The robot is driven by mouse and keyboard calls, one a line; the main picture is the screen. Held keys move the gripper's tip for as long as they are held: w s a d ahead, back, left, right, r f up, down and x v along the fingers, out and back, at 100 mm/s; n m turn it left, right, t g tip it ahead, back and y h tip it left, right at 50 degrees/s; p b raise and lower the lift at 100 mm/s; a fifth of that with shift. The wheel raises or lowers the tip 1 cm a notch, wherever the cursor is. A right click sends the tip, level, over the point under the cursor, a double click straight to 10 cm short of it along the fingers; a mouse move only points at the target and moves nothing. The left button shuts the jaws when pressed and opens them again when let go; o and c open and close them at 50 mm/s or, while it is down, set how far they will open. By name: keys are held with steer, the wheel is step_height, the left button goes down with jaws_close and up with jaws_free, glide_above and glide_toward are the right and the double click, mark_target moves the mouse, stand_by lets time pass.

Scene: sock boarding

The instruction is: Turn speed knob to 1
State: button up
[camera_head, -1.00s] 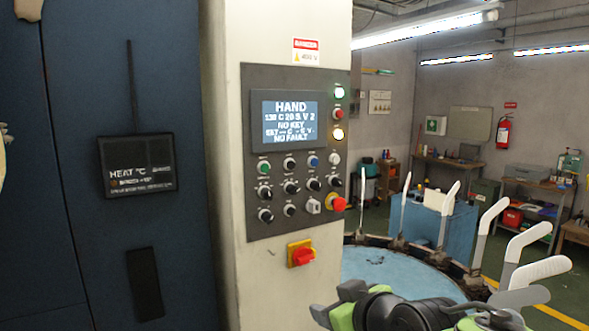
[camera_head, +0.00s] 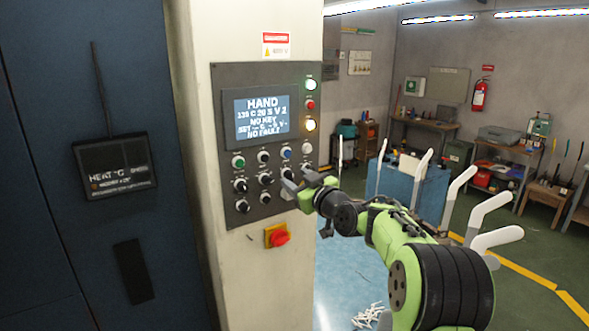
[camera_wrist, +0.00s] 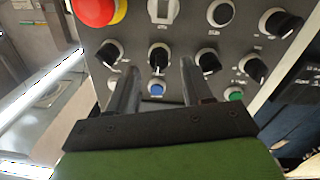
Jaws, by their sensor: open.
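The control panel (camera_head: 222,134) has rows of black knobs, and their labels are too small to read, so I cannot tell which is the speed knob. Its screen (camera_head: 262,115) reads HAND, with "V 2" in the line below. My gripper (camera_head: 290,181) is in front of the panel's lower right, covering some controls. In the wrist view, my gripper (camera_wrist: 158,66) is open, its fingers on either side of one black knob (camera_wrist: 158,57). That knob's pointer looks roughly vertical there. I cannot tell whether the fingers touch it.
Other knobs sit close by, at left (camera_wrist: 110,52) and right (camera_wrist: 207,62). A red emergency button (camera_wrist: 93,10), a blue button (camera_wrist: 157,90) and a green button (camera_wrist: 236,95) are near. A red switch (camera_head: 280,239) is below the panel. White sock forms (camera_head: 485,212) stand at right.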

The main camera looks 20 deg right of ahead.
steer(key=shift+w, duration=1)
steer(key=shift+s, duration=0.1)
jaws_close()
steer(key=shift+a, duration=0.1)
